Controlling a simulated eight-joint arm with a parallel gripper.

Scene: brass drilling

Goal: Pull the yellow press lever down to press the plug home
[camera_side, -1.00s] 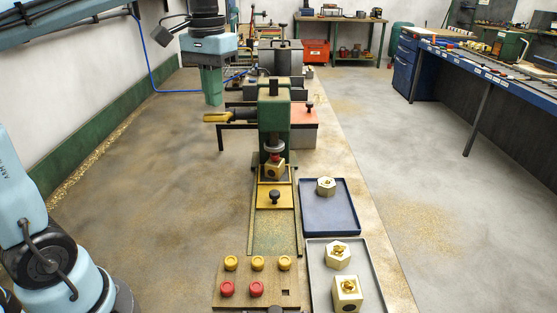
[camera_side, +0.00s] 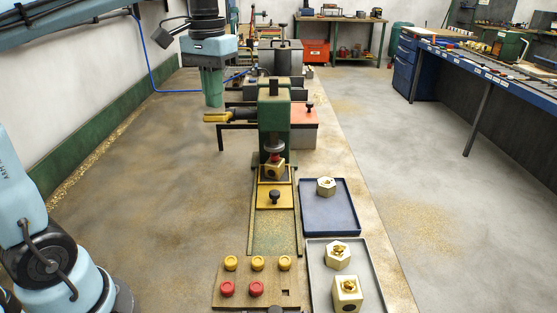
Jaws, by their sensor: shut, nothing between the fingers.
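The yellow press lever (camera_side: 217,118) sticks out to the left of the green press (camera_side: 273,118) and lies roughly level. My gripper (camera_side: 213,104) points down just above the lever's yellow grip, shut and empty. Whether it touches the grip I cannot tell. Below the press ram, a brass block (camera_side: 274,171) sits in the yellow-edged fixture with a red plug (camera_side: 277,160) at its top. The ram is close over the plug; I cannot tell how deep the plug sits.
A wooden rack (camera_side: 243,292) in front holds several yellow and red plugs. A blue tray (camera_side: 345,222) with one brass part and a grey tray (camera_side: 378,290) with two stand to its right. A black-knobbed yellow plate (camera_side: 286,200) lies before the press. The floor left of the press is open.

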